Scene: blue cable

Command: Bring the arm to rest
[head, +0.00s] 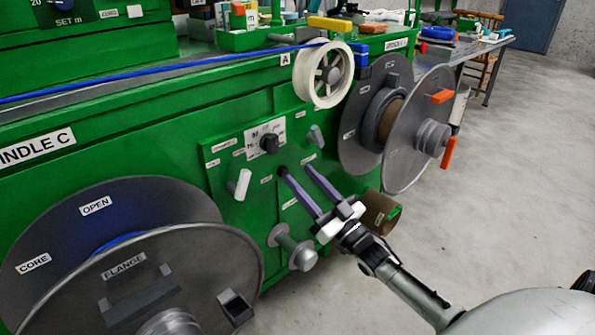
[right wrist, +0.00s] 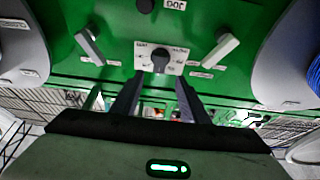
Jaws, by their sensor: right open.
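My right gripper (head: 305,186) is open, with its two long purple-grey fingers apart and nothing visible between them. It points at the control panel (head: 223,158) on the green machine, between the black knob (head: 269,143) and the lower grey spindle (head: 296,250). In the right wrist view the fingers (right wrist: 157,98) stand below a dial with a black knob (right wrist: 160,58), with pale levers on both sides. Whether the fingertips touch the panel cannot be told. My left gripper is not in view.
A large grey reel (head: 190,262) with blue cable stands at lower left. Another grey reel (head: 415,135) with orange handles is at right. A blue cable (head: 180,72) runs along the machine top to a white wheel (head: 323,75). The floor (head: 500,185) at right is clear.

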